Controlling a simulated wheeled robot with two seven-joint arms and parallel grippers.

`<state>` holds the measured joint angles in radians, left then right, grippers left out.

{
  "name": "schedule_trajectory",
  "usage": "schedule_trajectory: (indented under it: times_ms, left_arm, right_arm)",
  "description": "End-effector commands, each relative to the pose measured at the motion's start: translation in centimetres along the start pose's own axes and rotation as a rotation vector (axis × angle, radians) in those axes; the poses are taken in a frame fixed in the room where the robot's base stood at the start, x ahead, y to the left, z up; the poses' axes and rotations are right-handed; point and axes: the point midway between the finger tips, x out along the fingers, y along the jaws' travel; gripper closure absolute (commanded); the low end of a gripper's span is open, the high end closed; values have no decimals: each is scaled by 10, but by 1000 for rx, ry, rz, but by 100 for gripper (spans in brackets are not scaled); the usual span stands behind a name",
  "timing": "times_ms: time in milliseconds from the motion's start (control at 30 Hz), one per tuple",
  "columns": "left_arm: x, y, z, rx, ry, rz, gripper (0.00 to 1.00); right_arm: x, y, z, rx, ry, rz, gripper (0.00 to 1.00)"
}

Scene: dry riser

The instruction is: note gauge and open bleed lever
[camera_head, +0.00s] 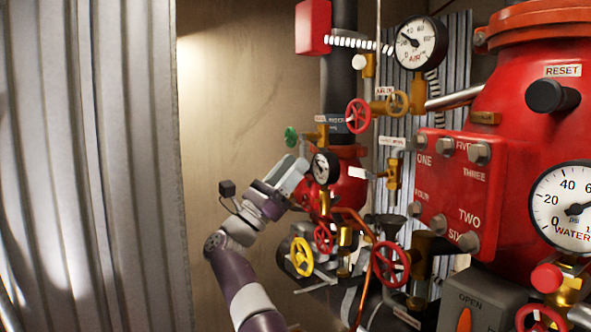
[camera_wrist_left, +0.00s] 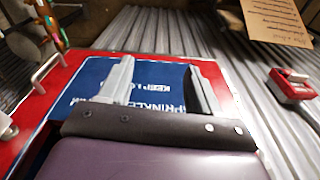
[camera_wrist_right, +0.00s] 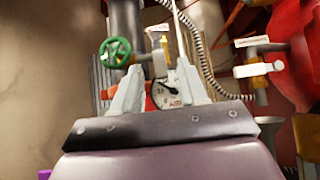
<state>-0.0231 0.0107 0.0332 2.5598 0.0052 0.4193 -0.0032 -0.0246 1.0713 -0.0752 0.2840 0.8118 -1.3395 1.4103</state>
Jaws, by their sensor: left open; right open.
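The AIR gauge (camera_head: 420,43) is at the top, its needle pointing up-left. The WATER gauge (camera_head: 561,206) is cut by the right edge, its needle pointing right. A small dark-rimmed gauge (camera_head: 324,168) sits by my right gripper (camera_head: 298,168); a dial (camera_wrist_right: 168,95) shows between its open, empty fingers in the right wrist view. A brass valve (camera_head: 393,172) with a pale lever (camera_head: 359,173) hangs under a white tag; a similar valve (camera_wrist_right: 258,68) shows in the right wrist view. My left gripper (camera_wrist_left: 158,80) is open and empty over a blue sign; the head view does not show it.
Close around the right gripper are a green handwheel (camera_head: 291,137), red handwheels (camera_head: 357,116), a yellow one (camera_head: 302,257) and copper pipes. The red valve body (camera_head: 445,185) fills the right. A red-edged board (camera_wrist_left: 75,65) lies under my left gripper. The beige wall is bare.

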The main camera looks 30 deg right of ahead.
Motion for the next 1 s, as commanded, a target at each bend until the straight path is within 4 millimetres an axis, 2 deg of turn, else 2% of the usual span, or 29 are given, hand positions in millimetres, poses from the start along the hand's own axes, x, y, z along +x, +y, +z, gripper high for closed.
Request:
schedule_trajectory:
  times_ms: [33, 133, 200, 300, 733, 1000]
  left_arm:
    - [16, 0, 2, 0, 0, 0, 37]
    - [32, 0, 4, 0, -1, 0, 37]
    - [40, 0, 5, 0, -1, 0, 37]
    - [43, 0, 5, 0, -1, 0, 37]
    - [38, 0, 5, 0, 0, 0, 37]
    - [-14, 0, -2, 0, 0, 0, 37]
  right_arm:
    - [-16, 0, -7, 1, 0, 2, 57]
    - [-38, 0, -7, 2, 0, 1, 57]
    - [-52, 0, -6, 2, 0, 1, 57]
    - [-60, 0, -3, 2, 0, -1, 57]
    - [-56, 0, 1, 1, 0, -1, 57]
    - [-20, 1, 38, 1, 0, -2, 57]
